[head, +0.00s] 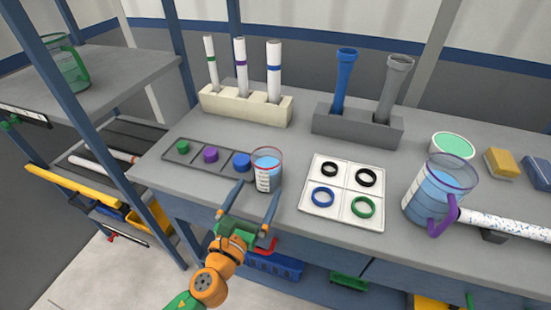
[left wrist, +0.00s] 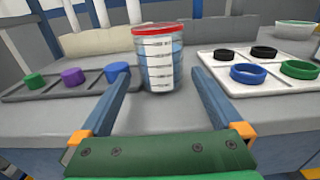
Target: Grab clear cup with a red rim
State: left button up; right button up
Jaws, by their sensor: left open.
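The clear cup with a red rim (head: 267,171) stands upright on the grey table, holding blue liquid, just right of the blue cap. It also shows in the left wrist view (left wrist: 159,62), upright beyond my fingertips and between their lines. My left gripper (head: 257,190) is open and empty, its two blue fingers reaching toward the cup from the table's front edge. In the left wrist view my left gripper (left wrist: 158,80) has one finger on each side of the cup's near side; whether either finger touches it I cannot tell. My right gripper is not in view.
A grey tray with green, purple and blue caps (head: 211,155) lies left of the cup. A white tray (head: 343,192) with several rings lies to the right. A pitcher (head: 434,192) stands further right. Pipe holders (head: 246,105) stand behind.

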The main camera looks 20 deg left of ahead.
aim_at(272, 163)
pick_arm(q)
jog(key=w, duration=0.4)
jog(key=shift+r, duration=0.4)
jog(key=w, duration=0.6)
jog(key=shift+w+d+f, duration=0.1)
jog(key=shift+d+f, duration=0.15)
jog(key=shift+f, duration=0.15)
jog(key=c, duration=1.4)
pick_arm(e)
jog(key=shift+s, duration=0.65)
pick_arm(q)
jog(key=shift+r, duration=0.1)
